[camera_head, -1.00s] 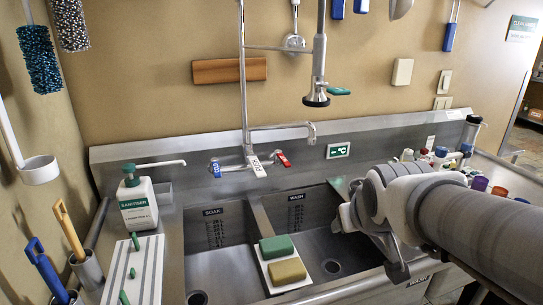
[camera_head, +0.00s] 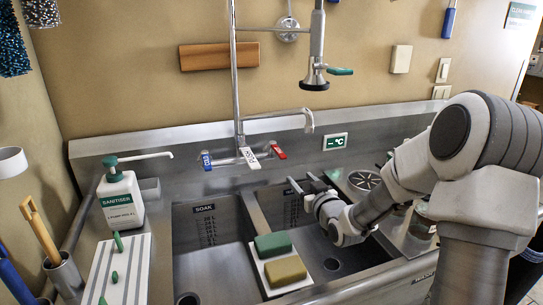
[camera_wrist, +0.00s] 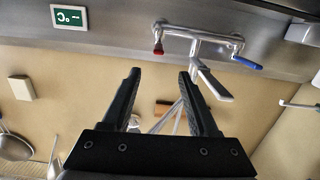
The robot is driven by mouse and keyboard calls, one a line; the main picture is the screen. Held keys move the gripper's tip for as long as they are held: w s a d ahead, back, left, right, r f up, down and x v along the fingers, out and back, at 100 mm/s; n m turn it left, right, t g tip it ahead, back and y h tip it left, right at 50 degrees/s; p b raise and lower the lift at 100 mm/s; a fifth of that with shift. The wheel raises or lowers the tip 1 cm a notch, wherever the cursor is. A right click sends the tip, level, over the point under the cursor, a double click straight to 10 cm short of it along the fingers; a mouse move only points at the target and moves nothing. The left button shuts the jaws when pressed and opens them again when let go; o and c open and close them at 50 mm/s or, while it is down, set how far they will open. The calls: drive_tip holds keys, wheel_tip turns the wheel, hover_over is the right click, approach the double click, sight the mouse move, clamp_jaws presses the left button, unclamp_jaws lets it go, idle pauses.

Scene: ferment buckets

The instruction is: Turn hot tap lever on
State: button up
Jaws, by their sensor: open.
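The tap (camera_head: 241,157) stands on the steel backsplash above the sinks. It has a red-tipped lever (camera_head: 278,151) on the right, a blue-tipped lever (camera_head: 207,161) on the left and a white tag or lever in the middle. My gripper (camera_head: 303,182) is open and empty over the right sink, below and to the right of the red lever, apart from it. In the wrist view the scene is upside down. The red lever (camera_wrist: 158,48) shows just beyond the gap between my fingers (camera_wrist: 160,74), and the blue lever (camera_wrist: 247,62) is at the right.
The "soak" sink (camera_head: 210,245) is on the left and the wash sink on the right. A green and a yellow sponge (camera_head: 286,271) sit on a white board at the divider. A sanitiser bottle (camera_head: 120,203) stands at left. A spray hose (camera_head: 315,75) hangs above.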

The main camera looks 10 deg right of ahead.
sight(281, 153)
drive_tip(key=shift+t, duration=0.5)
drive_tip(key=w+a, duration=0.1)
drive_tip(key=w, duration=0.5)
drive_tip(key=w+a, duration=0.1)
drive_tip(key=w, duration=0.4)
drive_tip(key=w+a, duration=0.1)
drive_tip(key=w, duration=0.5)
drive_tip(key=shift+w+a+f, duration=0.15)
drive_tip(key=shift+w+f, duration=0.05)
drive_tip(key=shift+w, duration=0.15)
clamp_jaws()
idle(0.6)
